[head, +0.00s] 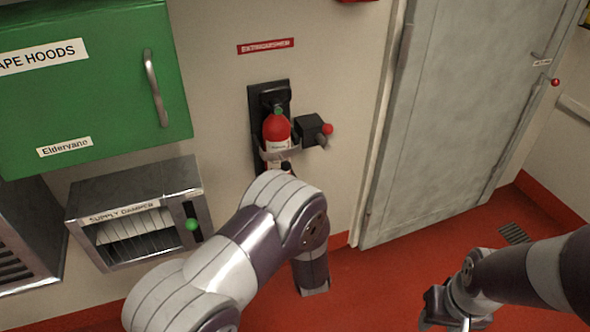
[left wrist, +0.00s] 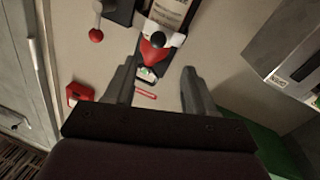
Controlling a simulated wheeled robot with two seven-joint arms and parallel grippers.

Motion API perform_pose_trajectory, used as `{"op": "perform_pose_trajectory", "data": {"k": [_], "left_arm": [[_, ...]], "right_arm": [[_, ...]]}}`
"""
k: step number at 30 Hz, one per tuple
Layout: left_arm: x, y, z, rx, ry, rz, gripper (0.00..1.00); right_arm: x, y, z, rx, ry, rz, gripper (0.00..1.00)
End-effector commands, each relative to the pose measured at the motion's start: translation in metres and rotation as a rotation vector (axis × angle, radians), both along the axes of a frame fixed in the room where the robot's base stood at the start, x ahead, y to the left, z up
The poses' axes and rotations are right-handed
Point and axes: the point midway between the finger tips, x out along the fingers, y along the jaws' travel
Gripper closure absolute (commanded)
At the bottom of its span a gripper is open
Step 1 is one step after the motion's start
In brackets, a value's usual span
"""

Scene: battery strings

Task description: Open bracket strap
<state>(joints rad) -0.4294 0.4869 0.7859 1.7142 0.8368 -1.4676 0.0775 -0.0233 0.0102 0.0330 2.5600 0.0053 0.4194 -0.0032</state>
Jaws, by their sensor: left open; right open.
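A red extinguisher (head: 277,129) stands upright in a dark wall bracket (head: 254,100) in the head view. A light grey strap (head: 285,153) crosses its front, with a dark knob (head: 286,166) at its lower edge, partly hidden by my left arm. The left wrist view shows the extinguisher (left wrist: 150,53) upside down, with the strap (left wrist: 176,38) around it and the black knob (left wrist: 157,39) in front. My left gripper (left wrist: 158,72) is open and empty, its fingers pointing towards the extinguisher; in the head view it is hidden. My right gripper (head: 452,308) is open, low at the right.
A black box with a red-knobbed lever (head: 327,129) sits right of the bracket. A green cabinet (head: 110,110) and a supply damper box (head: 150,190) are on the wall to the left. A grey door (head: 450,130) stands at right. The red floor (head: 390,275) is clear.

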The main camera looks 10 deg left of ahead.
Motion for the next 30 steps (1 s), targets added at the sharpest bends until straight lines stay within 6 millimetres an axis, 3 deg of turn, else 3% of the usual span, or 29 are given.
{"op": "perform_pose_trajectory", "data": {"k": [9,15,26,27,30], "left_arm": [[0.068,0.030,-0.002,-0.002,-0.004,0.002,0.45],[0.102,0.043,-0.001,-0.002,-0.001,-0.002,0.45],[0.112,0.047,0.001,-0.001,0.000,-0.003,0.45],[0.112,0.047,0.000,-0.001,0.000,-0.003,0.52],[0.112,0.047,0.000,-0.001,0.000,-0.003,0.84]], "right_arm": [[0.000,0.000,-0.013,0.000,0.001,0.000,0.55],[0.000,0.000,-0.018,0.000,0.001,0.000,0.55],[0.000,0.000,-0.018,0.000,0.001,0.000,0.55],[0.000,0.000,-0.018,0.000,0.001,0.000,0.55],[0.000,0.000,-0.018,0.000,0.001,0.000,0.55]]}}
